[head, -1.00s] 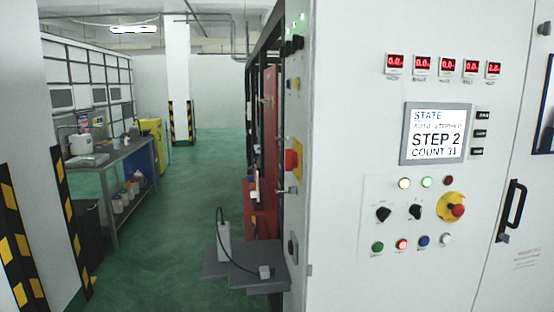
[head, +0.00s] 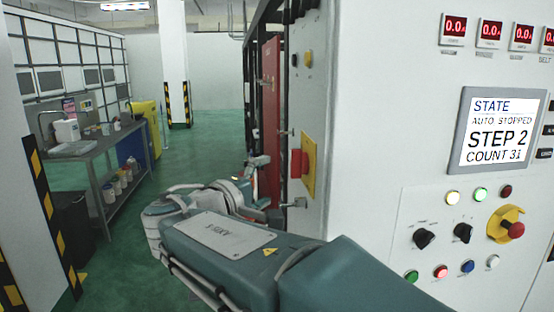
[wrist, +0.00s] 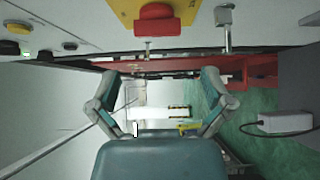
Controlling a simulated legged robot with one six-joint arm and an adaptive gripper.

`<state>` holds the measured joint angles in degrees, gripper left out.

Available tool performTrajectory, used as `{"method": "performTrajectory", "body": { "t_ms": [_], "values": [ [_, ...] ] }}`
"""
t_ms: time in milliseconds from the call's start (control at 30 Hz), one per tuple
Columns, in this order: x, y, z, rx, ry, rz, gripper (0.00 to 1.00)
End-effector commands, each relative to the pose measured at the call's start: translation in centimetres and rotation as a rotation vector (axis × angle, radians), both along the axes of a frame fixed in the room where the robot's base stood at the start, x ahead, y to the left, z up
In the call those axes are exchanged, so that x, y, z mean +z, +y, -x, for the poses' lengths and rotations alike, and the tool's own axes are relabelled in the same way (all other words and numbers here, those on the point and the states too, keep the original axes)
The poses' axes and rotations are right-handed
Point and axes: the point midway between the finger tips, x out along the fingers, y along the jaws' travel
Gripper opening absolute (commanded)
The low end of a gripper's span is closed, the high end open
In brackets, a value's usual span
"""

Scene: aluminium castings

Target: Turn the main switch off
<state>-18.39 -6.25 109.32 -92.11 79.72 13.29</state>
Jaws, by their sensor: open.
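The main switch appears to be the red knob (head: 299,163) on a yellow plate (head: 311,168), on the narrow side face of the white cabinet. In the wrist view the red knob (wrist: 156,20) is at the top centre, beyond the fingertips, with its yellow plate (wrist: 190,10) behind it. My gripper (head: 262,182) is just left of the knob in the head view, apart from it. In the wrist view my gripper (wrist: 160,78) has its two fingers spread wide with nothing between them. The knob's marked position cannot be read.
The cabinet front carries a display (head: 500,130) reading "AUTO STOPPED, STEP 2, COUNT 31", and a yellow-ringed red button (head: 515,229). A metal handle (wrist: 225,25) juts out right of the knob in the wrist view. A red panel (head: 271,100) stands behind. A workbench (head: 100,155) is at left.

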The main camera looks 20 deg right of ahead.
Motion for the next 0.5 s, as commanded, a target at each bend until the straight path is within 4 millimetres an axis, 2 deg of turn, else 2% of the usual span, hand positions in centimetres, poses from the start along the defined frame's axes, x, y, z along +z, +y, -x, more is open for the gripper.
{"method": "performTrajectory", "body": {
  "t_ms": [167, 500],
  "values": [
    [0.1, -1.0, -0.7, -0.002, -0.003, 0.008, 1.0],
    [0.0, -6.8, -3.7, -0.004, -0.002, 0.005, 1.0]
  ]
}}
